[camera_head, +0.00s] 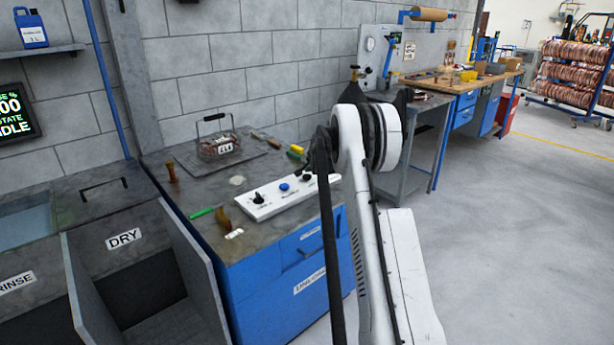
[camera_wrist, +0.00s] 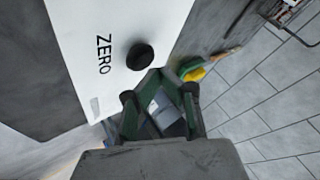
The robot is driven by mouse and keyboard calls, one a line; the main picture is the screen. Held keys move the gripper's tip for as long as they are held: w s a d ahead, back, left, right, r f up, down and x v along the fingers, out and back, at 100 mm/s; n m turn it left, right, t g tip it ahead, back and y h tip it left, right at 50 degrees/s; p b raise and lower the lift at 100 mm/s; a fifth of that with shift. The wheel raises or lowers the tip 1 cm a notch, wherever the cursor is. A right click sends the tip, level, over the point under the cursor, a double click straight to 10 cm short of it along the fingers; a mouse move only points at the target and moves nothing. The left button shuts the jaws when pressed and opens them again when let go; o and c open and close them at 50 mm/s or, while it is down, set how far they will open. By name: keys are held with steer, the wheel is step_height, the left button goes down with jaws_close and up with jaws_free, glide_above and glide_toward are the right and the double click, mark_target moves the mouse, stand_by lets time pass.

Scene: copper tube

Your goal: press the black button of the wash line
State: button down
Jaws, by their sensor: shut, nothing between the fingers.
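In the head view a white control panel (camera_head: 268,203) lies on the bench top, with a black knob (camera_head: 258,198) at its left and a blue button (camera_head: 283,187) near its middle. A black button (camera_head: 307,177) shows at its right end, close to my arm. In the wrist view the black button (camera_wrist: 140,56) stands on the white panel (camera_wrist: 92,30) beside the word ZERO. My gripper (camera_wrist: 157,80) is shut and empty, just below and right of the button in the picture. I cannot tell whether it touches the button.
A wire basket (camera_head: 218,146) on a dark plate stands behind the panel. A green tool (camera_head: 203,212) and a brown-handled one (camera_head: 222,218) lie to its left. A yellow-and-green item (camera_wrist: 194,73) lies near my gripper. The rinse and dry tanks (camera_head: 125,240) are at left.

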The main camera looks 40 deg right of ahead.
mark_target(307, 176)
steer(key=shift+r, duration=0.1)
steer(key=shift+r+p, duration=0.95)
steer(key=shift+r, duration=1.45)
